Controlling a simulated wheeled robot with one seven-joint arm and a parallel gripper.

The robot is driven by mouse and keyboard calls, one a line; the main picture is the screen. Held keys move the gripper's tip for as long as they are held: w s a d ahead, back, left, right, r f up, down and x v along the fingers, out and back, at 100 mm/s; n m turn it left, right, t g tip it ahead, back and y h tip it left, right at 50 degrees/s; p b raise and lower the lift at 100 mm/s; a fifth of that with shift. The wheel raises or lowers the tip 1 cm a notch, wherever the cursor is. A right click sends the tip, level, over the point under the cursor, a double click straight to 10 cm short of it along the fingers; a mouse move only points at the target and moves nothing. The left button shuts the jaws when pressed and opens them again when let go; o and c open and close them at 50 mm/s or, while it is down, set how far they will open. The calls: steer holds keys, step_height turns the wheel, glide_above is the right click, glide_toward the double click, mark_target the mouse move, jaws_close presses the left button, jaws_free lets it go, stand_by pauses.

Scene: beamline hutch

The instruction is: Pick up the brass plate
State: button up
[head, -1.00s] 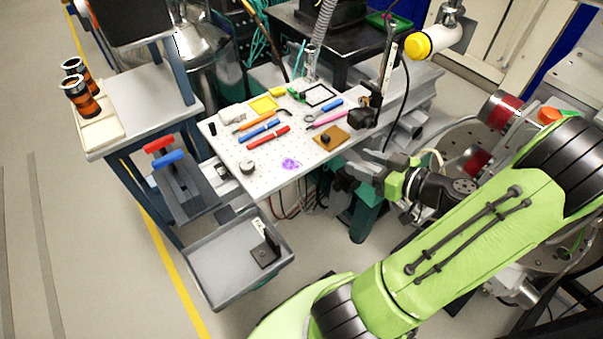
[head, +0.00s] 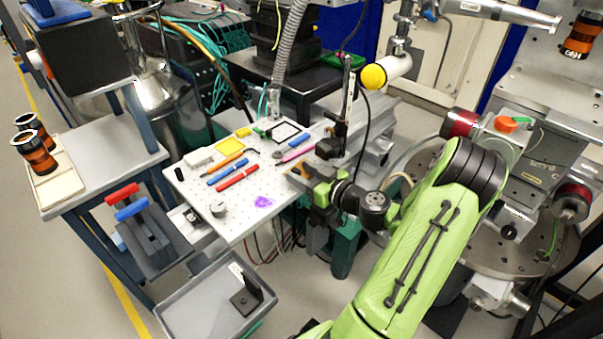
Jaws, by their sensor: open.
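The brass plate (head: 298,169) lies at the right edge of the white perforated breadboard (head: 238,228). Only a small brown part of it shows; my gripper and wrist hide the rest. My gripper (head: 303,184) is at the plate, its fingers pointing left over the board edge. The jaws are open. I cannot tell from this view whether the fingers touch the plate or are above it.
Red (head: 237,177) and blue (head: 227,171) tools, a pink tool (head: 296,149) and a black frame (head: 283,133) lie on the board. A dark post mount (head: 335,143) stands close behind my gripper. A grey tray (head: 195,307) is lower left.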

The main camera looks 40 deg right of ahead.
steer(key=shift+w, duration=0.3)
jaws_close()
step_height(320, 180, up, 10)
steer(key=p, duration=0.3)
steer(key=shift+p, duration=0.35)
